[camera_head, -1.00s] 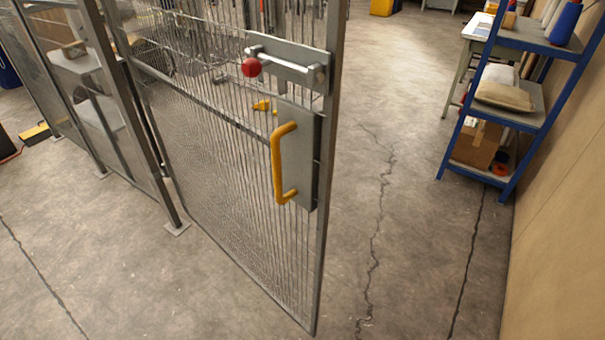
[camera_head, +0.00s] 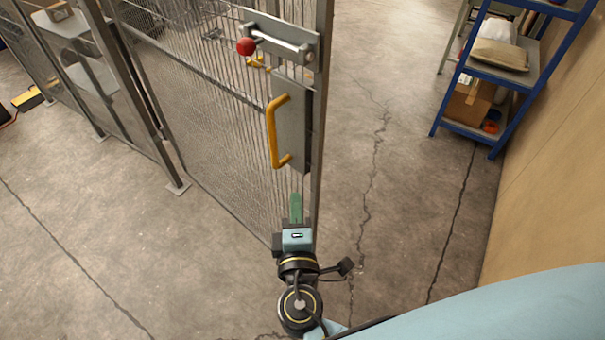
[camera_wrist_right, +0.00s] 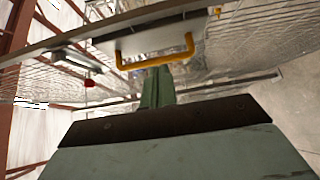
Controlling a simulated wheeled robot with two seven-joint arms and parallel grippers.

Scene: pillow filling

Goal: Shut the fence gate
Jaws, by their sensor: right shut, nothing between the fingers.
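The fence gate (camera_head: 215,130) is a grey wire-mesh panel in a metal frame, standing ajar in the head view. It carries a yellow handle (camera_head: 273,135) on a grey plate and, above that, a latch bar (camera_head: 275,40) with a red knob (camera_head: 246,46). My right gripper (camera_head: 296,200) has green fingers, is shut and empty, and is just below the handle plate, near the gate's free edge. In the right wrist view the yellow handle (camera_wrist_right: 155,58) is beyond the shut fingers (camera_wrist_right: 157,88), with a gap that I cannot judge exactly. My left gripper is not in view.
Fixed fence panels (camera_head: 110,90) stand to the left, with a post foot (camera_head: 178,187) on the floor. A blue shelf rack (camera_head: 510,75) with a box and bags stands at the right along a tan wall (camera_head: 550,150). The concrete floor (camera_head: 400,180) between gate and rack is clear.

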